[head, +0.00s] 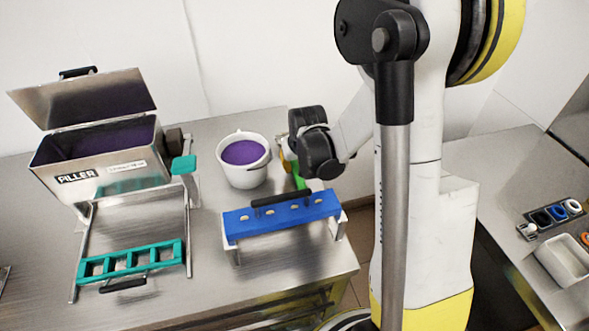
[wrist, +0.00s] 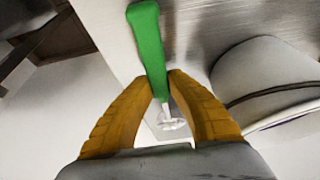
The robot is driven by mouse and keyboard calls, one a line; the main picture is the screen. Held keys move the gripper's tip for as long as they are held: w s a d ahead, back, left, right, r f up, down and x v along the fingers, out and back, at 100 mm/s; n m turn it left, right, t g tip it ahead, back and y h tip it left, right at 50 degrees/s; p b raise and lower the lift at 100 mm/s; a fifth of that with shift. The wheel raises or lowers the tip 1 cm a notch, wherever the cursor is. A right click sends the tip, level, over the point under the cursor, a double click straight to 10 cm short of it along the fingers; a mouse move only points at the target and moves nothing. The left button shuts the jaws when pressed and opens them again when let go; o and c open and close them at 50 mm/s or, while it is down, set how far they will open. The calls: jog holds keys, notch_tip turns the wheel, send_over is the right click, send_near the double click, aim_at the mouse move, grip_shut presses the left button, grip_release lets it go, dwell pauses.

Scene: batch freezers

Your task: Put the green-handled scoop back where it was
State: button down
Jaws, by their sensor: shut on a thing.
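My gripper (wrist: 165,85) is shut on the green-handled scoop, with its two yellow fingers on either side of the handle's lower end. The scoop's green handle (wrist: 148,45) points up and slightly left in the wrist view, and a pale metal part shows between the fingers. The scoop's bowl is mostly hidden. In the head view, my gripper (head: 290,163) is just right of the white bucket (head: 234,178) holding purple mix, and a bit of the green handle (head: 299,181) shows below it. The bucket's side also shows at the right of the wrist view (wrist: 265,75).
A blue mould (head: 300,222) with a black handle stands in front of the bucket and my gripper. A metal filler (head: 105,165) with an open lid and a teal mould (head: 130,262) are at left. A second counter (head: 480,165) at right holds a small tray.

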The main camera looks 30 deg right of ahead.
jog(key=shift+f, duration=0.15)
jog(key=shift+f, duration=0.15)
jog(key=c, duration=1.4)
grip_release()
jog(key=shift+r, duration=0.25)
jog(key=s+a+r+t+p, duration=0.1)
jog(key=s+a+r+p, duration=0.15)
jog(key=s+r, duration=0.45)
jog(key=s+a+r+p, duration=0.2)
jog(key=s+a+r, duration=0.1)
jog(key=r, duration=0.8)
jog(key=s+a+r+n, duration=0.1)
jog(key=s+a+r, duration=0.1)
jog(key=s, duration=0.3)
jog(key=s+a+r+n+t, duration=0.1)
jog(key=s+a+r, duration=0.1)
jog(key=s, duration=0.3)
jog(key=shift+a+t+y, duration=0.3)
jog(key=shift+a+y, duration=0.1)
jog(key=shift+a, duration=0.4)
